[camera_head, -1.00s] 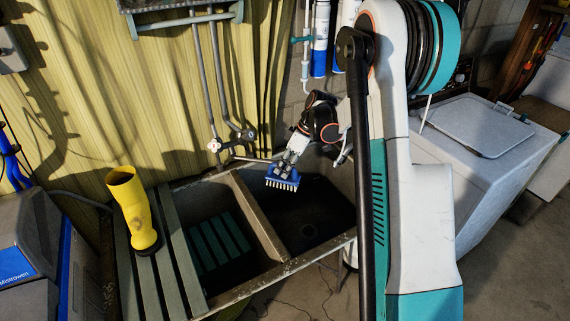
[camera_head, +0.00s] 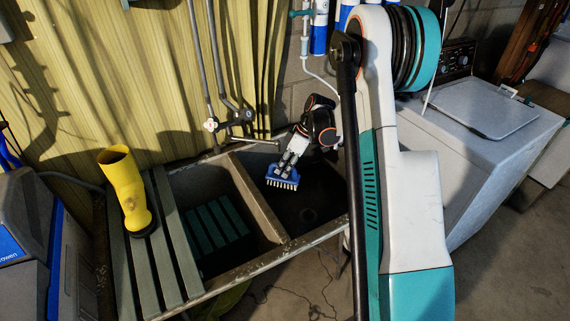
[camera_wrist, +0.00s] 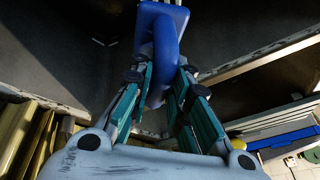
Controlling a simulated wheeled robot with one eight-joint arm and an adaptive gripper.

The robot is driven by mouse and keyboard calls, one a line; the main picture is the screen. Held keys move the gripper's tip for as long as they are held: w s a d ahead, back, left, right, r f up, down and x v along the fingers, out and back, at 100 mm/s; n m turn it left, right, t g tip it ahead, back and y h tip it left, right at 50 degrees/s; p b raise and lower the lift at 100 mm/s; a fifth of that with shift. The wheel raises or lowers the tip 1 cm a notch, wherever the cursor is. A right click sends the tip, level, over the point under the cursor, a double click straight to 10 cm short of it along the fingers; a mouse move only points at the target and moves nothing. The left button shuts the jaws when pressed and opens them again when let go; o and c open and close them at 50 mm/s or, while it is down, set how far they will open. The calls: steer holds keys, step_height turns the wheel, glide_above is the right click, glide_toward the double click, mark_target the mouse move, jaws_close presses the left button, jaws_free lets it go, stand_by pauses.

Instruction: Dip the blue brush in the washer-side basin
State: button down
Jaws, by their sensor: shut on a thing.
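The blue brush (camera_head: 282,180) has white bristles pointing down. My gripper (camera_head: 292,163) is shut on its handle, in the head view. The brush hangs over the dark right-hand basin (camera_head: 325,198), on the washer's side, near the divider. I cannot tell whether the bristles are below the rim or touching anything. In the wrist view my gripper's teal fingers (camera_wrist: 163,88) close on the blue brush handle (camera_wrist: 166,40).
The left basin (camera_head: 196,187) holds a green slatted piece (camera_head: 215,225). A yellow boot (camera_head: 125,190) stands on slats at the left. Taps (camera_head: 225,124) are behind the sink. The white washer (camera_head: 485,120) is at the right, beyond my arm.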

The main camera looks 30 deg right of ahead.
step_height(320, 180, down, 21)
steer(key=b, duration=1)
stand_by(0.6)
steer(key=shift+d, duration=0.2)
steer(key=shift+d, duration=0.35)
steer(key=shift+a, duration=0.2)
steer(key=shift+a, duration=0.35)
steer(key=shift+d, duration=0.15)
steer(key=shift+d, duration=0.4)
